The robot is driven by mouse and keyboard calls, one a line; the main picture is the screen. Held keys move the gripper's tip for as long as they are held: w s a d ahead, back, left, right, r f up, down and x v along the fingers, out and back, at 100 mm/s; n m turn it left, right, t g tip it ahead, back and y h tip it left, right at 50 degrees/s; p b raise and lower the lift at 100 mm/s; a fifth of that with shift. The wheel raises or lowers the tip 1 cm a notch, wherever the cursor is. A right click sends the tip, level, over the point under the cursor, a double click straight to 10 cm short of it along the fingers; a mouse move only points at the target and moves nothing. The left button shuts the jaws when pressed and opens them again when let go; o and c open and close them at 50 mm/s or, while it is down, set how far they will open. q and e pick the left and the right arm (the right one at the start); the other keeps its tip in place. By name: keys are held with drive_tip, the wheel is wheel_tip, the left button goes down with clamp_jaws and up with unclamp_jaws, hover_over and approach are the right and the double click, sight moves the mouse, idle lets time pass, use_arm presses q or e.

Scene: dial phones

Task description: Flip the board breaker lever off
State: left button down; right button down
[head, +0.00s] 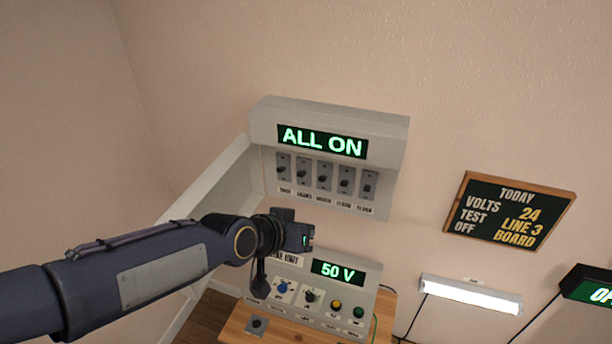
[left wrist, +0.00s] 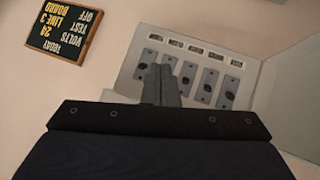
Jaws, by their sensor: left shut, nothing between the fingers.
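The grey breaker panel (head: 402,130) hangs on the wall in the head view, its green display (head: 322,141) reading ALL ON. Under the display is a row of several dark levers on grey plates, including the rightmost lever (head: 368,187); their small labels are too blurred to read surely. The panel (left wrist: 131,82) appears upside down in the left wrist view. My left gripper (head: 309,237) is shut and empty, below the lever row in the head view. In the left wrist view its fingers (left wrist: 163,84) cover part of the row; contact cannot be told. My right gripper is out of view.
A lower unit (head: 372,283) with a 50 V display and several knobs stands on a wooden table (head: 236,322) under my gripper. A notice board (head: 510,210) hangs right, reading VOLTS 24, TEST LINE 3, OFF BOARD. A lit lamp (head: 470,295) and green sign (head: 592,290) are lower right.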

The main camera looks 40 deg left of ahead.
sight(304, 164)
use_arm(q)
drive_tip(key=w+a+f+t+y+b, duration=0.2)
drive_tip(key=w+a+t+y+b, duration=0.3)
drive_tip(key=w+a, duration=0.3)
drive_tip(key=a, duration=0.4)
drive_tip(key=shift+t+y, duration=0.3)
drive_tip(key=shift+y, duration=0.1)
drive_tip(key=shift+w, duration=0.1)
drive_tip(key=p+x, duration=0.2)
drive_tip(key=x, duration=0.8)
drive_tip(key=shift+d, duration=0.1)
